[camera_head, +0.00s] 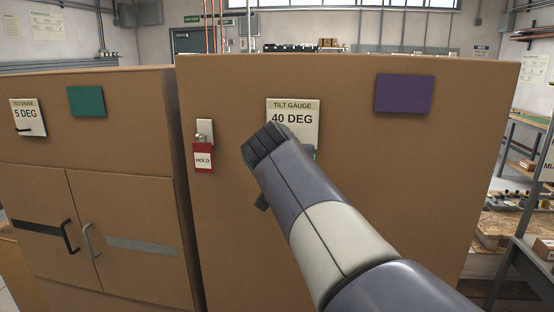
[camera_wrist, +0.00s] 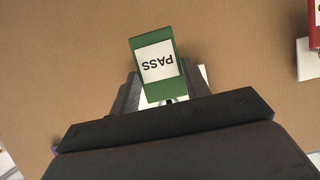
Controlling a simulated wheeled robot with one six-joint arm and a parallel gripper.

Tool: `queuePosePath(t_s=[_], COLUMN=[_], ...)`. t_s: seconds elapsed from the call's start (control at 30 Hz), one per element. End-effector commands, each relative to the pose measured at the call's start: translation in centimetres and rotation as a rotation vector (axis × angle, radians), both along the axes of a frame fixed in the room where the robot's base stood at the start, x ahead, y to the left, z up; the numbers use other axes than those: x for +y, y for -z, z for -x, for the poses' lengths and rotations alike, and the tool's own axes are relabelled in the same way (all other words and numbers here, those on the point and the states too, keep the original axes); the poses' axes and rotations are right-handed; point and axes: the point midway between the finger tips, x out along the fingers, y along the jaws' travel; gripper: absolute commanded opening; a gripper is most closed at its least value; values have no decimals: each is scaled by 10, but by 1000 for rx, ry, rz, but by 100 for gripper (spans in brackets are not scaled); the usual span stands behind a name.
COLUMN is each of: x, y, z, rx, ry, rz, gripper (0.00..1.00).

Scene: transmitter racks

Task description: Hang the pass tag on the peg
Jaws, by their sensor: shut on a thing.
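The pass tag (camera_wrist: 158,65) is a green card with a white label reading PASS, upside down in the wrist view. My gripper (camera_wrist: 163,88) is shut on it and holds it in front of the brown cabinet face. In the head view my gripper (camera_head: 280,150) is over the cabinet front, just below the TILT GAUGE 40 DEG plate (camera_head: 293,116), and hides most of the tag. A red HOLD tag (camera_head: 203,158) hangs from a peg on a white plate (camera_head: 205,127) to the left. Any peg at the 40 DEG plate is hidden.
A second cabinet (camera_head: 90,180) stands at left with a TILT GAUGE 5 DEG plate (camera_head: 24,108), a dark peg and a teal panel (camera_head: 86,101). A purple panel (camera_head: 403,94) is at upper right. Shelving (camera_head: 520,140) stands beyond the right edge.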

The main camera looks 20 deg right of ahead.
Motion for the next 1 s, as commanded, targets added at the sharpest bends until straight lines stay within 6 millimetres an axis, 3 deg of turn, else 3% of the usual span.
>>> queuePosePath(t_s=[1.0], x=[22], y=[0], z=[31], rx=[-1], ry=[-1], rz=[2], gripper=[23])
